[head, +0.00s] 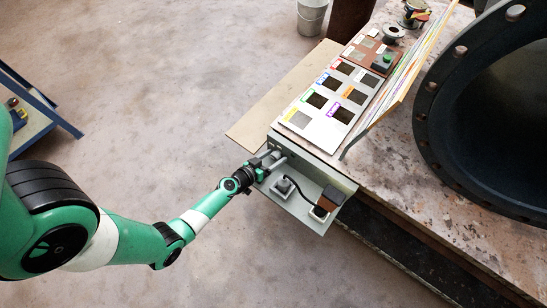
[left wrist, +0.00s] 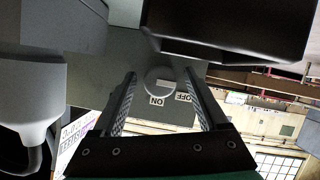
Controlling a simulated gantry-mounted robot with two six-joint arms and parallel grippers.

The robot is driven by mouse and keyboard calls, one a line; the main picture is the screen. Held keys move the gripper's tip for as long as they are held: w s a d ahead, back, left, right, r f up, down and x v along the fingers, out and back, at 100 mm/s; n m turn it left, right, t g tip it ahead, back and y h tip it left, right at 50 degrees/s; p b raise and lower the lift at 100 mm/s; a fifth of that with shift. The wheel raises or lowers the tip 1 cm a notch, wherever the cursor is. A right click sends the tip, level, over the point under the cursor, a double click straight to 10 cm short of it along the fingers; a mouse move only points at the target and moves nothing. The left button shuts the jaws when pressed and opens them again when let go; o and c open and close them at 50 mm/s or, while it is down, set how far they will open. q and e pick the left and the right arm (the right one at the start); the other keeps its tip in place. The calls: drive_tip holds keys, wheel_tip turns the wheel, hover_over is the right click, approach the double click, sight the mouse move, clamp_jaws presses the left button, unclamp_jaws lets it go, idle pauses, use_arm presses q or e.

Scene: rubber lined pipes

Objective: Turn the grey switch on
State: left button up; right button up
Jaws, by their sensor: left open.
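The grey switch (left wrist: 158,79) is a round knob on a grey panel in the left wrist view. A plate with upside-down ON and OFF labels (left wrist: 170,99) is beside it. My left gripper (left wrist: 161,77) is open, with one finger on each side of the knob; I cannot tell whether either finger touches it. In the head view the left gripper (head: 272,158) is at the left end of the grey bracket (head: 312,163) on the bench's end, and I cannot make out the knob there. My right gripper is not in view.
A small grey socket (head: 284,187) and a brown-topped block (head: 327,201) sit on the bracket's shelf, with a black cable between them. A sample board (head: 308,122) lies on the bench above. A large dark flanged pipe (head: 490,110) is at right. Open floor lies left.

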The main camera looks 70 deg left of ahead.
use_arm(q)
drive_tip(key=shift+c, duration=0.3)
clamp_jaws()
drive_tip(key=shift+d+r+m+g+y+p, duration=0.1)
drive_tip(key=shift+m+g+y+p, duration=0.2)
drive_tip(key=shift+m+p, duration=0.45)
drive_tip(key=m+y+p, duration=0.1)
drive_tip(key=p, duration=0.2)
drive_tip(key=shift+r+m+g, duration=0.1)
drive_tip(key=shift+m+g, duration=0.2)
drive_tip(key=shift+m, duration=0.05)
drive_tip(key=shift+f+m+y+p, duration=0.2)
drive_tip(key=shift+m+y+p, duration=0.5)
drive_tip(key=shift+p, duration=0.2)
